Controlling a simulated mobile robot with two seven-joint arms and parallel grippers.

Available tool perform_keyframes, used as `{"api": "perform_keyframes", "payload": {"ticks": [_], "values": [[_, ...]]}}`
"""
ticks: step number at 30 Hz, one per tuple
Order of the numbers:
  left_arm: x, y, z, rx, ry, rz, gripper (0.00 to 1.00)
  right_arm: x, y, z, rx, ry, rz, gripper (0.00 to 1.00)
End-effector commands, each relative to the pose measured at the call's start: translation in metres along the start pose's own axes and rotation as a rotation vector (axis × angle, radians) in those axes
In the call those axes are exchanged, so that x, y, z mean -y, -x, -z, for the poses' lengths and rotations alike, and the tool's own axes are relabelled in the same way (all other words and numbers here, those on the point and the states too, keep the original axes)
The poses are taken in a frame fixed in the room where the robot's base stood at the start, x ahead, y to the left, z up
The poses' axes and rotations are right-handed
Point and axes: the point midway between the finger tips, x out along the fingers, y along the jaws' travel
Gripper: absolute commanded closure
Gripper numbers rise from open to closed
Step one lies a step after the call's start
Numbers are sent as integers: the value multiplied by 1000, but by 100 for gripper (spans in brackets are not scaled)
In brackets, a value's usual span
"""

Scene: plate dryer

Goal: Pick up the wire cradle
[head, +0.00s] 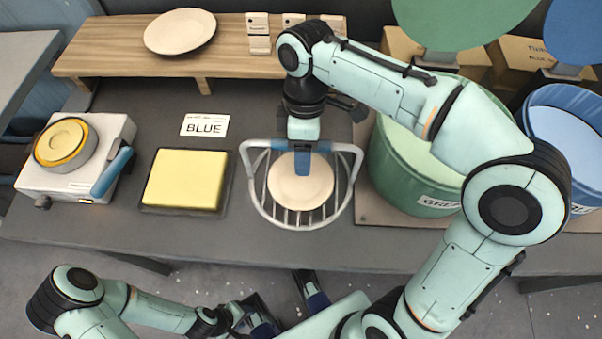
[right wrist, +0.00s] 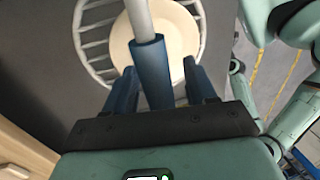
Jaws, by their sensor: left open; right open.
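The wire cradle (head: 262,200) is a grey-white wire basket on the dark table in the head view, with a pale round plate (head: 300,180) lying in it. Its handle bar (head: 348,147) arches over the plate. In the right wrist view the handle has a blue sleeve (right wrist: 150,65). My right gripper (head: 303,168) points down over the cradle. In the right wrist view its open fingers (right wrist: 160,88) stand on either side of the sleeve. My left gripper (head: 285,302) is open and empty, below the table's front edge in the head view.
A green bin (head: 385,160) stands close to the cradle's right, a blue bin (head: 535,130) further right. To the left lie a yellow pad (head: 185,180), a BLUE card (head: 205,125) and a white device (head: 70,185). A wooden shelf (head: 120,55) at the back holds another plate (head: 180,31).

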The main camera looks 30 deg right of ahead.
Motion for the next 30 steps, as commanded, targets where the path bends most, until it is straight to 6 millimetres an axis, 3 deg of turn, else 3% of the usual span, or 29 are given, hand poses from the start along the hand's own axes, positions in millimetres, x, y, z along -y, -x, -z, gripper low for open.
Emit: {"api": "perform_keyframes", "payload": {"ticks": [25, 30], "values": [[0, 1, 0, 1, 0, 0, 57, -1, -4, 0, 0, 0, 0, 44], [0, 1, 0, 1, 0, 0, 57, -1, -4, 0, 0, 0, 0, 100]]}}
